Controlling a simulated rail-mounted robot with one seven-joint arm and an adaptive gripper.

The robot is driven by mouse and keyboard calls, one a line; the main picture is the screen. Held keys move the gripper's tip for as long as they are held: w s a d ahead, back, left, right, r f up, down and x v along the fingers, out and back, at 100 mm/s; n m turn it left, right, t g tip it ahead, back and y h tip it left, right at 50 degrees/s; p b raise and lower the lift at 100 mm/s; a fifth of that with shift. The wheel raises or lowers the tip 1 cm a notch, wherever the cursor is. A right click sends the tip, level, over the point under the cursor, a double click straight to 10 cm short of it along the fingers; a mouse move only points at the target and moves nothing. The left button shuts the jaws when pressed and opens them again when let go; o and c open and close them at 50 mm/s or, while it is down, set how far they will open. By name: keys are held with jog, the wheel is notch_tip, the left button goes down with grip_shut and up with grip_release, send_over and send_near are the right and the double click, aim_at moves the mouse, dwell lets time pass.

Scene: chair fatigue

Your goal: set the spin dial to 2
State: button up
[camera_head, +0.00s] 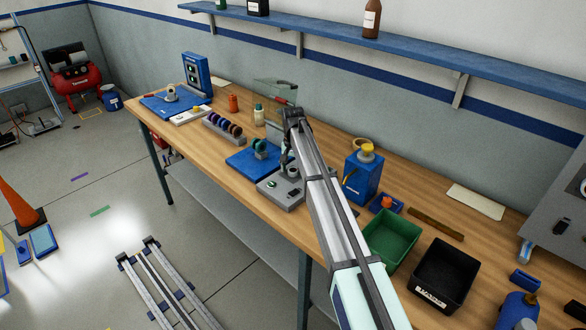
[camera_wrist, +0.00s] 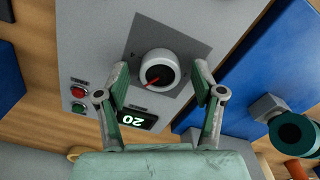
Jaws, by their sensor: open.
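The spin dial (camera_wrist: 158,62) is a round white knob with a dark centre and a red pointer, on a dark square plate of a grey control box (camera_wrist: 95,30). The pointer aims to the lower left in the wrist view. Scale marks are not legible. My gripper (camera_wrist: 161,83) is open, one finger on each side of the dial; I cannot tell whether either finger touches it. A lit display (camera_wrist: 136,120) below the dial appears to read 20, turned around. In the head view the box (camera_head: 279,197) stands near the table's front edge under my gripper (camera_head: 286,160).
A red button (camera_wrist: 79,92) and a green button (camera_wrist: 78,107) sit beside the display. A blue plate with a teal fixture (camera_head: 259,149) lies left of the box. A blue machine (camera_head: 362,177), green bin (camera_head: 391,239) and black bin (camera_head: 444,276) stand to the right.

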jog(key=c, duration=1.1)
jog(key=shift+c, duration=0.2)
jog(key=shift+n, duration=0.3)
jog(key=n+b, duration=0.2)
jog(key=n, duration=0.3)
jog(key=shift+f+b, duration=0.1)
jog(key=shift+b, duration=0.25)
jog(key=n+b, duration=0.1)
jog(key=n, duration=0.5)
jog(key=o, duration=1.1)
jog(key=shift+o, duration=0.2)
